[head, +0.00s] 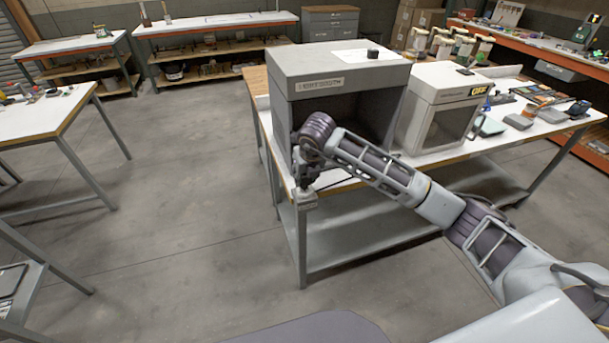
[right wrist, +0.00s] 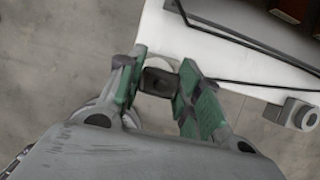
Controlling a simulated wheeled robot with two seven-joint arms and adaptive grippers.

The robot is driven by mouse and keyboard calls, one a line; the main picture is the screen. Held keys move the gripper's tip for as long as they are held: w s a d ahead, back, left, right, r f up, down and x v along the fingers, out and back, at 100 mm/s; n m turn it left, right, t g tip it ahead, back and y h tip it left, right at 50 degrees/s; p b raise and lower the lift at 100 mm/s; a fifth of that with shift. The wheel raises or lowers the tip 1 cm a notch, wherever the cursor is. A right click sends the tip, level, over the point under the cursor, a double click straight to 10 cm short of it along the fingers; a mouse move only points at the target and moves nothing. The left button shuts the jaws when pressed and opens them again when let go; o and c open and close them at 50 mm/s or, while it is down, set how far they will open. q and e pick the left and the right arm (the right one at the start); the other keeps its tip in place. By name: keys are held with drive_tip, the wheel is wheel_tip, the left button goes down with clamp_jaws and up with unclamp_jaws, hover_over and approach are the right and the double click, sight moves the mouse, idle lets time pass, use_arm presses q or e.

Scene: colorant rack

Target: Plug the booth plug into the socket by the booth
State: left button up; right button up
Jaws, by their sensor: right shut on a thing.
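The grey booth (head: 340,80), a box with a dark open front, stands on the white table. My right arm reaches across its front, and my right gripper (head: 305,190) points down by the table's front left corner. In the right wrist view, the green-padded fingers of my right gripper (right wrist: 161,90) are shut on a small dark block, seemingly the booth plug (right wrist: 159,80), close to the table edge. A black cable (right wrist: 235,38) runs over the table top. A grey box with a round face, possibly the socket (right wrist: 292,113), sits at the table edge to the right, apart from the plug.
A smaller light cabinet (head: 440,105) stands right of the booth, with small devices farther right. The table has a lower shelf (head: 365,220). Another table (head: 45,112) stands at the left. The floor (head: 180,190) between them is clear.

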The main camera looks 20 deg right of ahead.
drive_tip(key=shift+f+b, duration=0.9)
drive_tip(key=shift+f, duration=0.25)
idle(0.5)
drive_tip(key=o, duration=1.1)
drive_tip(key=shift+r, duration=0.15)
drive_tip(key=shift+v, duration=5.9)
drive_tip(key=shift+s, duration=0.1)
